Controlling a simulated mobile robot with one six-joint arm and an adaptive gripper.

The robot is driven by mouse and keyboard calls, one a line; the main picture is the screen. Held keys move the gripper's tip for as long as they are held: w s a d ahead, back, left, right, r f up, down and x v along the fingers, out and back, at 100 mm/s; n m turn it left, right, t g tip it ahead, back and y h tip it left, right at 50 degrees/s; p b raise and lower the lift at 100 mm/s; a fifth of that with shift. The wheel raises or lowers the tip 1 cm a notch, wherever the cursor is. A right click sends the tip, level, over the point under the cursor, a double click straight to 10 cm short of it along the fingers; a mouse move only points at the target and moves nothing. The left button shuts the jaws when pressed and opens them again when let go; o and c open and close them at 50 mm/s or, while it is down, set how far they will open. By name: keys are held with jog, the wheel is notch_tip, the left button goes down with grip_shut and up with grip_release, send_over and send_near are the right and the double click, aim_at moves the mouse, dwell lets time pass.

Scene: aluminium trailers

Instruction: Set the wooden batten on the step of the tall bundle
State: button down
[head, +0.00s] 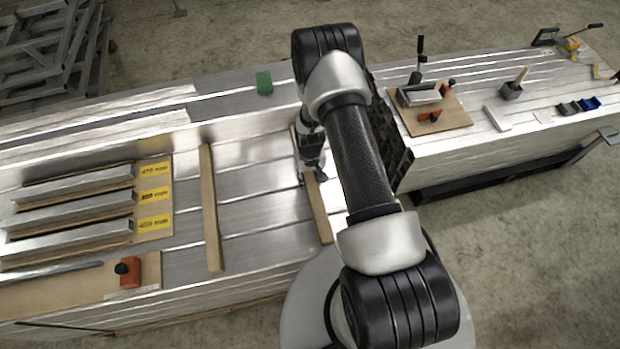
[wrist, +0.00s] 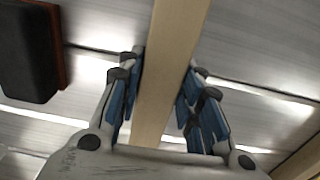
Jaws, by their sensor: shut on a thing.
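My gripper (head: 312,178) reaches down over the silvery wrapped bundle on the left and is shut on a wooden batten (head: 320,213). In the wrist view the batten (wrist: 174,30) runs lengthwise between the blue finger pads of my gripper (wrist: 163,75). I cannot tell whether the batten rests on the sheet or is just above it. A second wooden batten (head: 209,205) lies roughly parallel, to the left. The left bundle has a raised back part (head: 225,105) and a lower front surface (head: 255,220); I cannot tell for sure which level is the task's step.
Metal bars with yellow labels (head: 154,195) lie on a board at left, near an orange-red block (head: 130,271). A green block (head: 264,83) sits on the raised back part. The right bundle holds a wooden board (head: 440,124) with tools. Bare sheet lies between the battens.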

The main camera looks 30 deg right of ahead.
jog(key=shift+f, duration=0.15)
jog(key=c, duration=1.1)
grip_release()
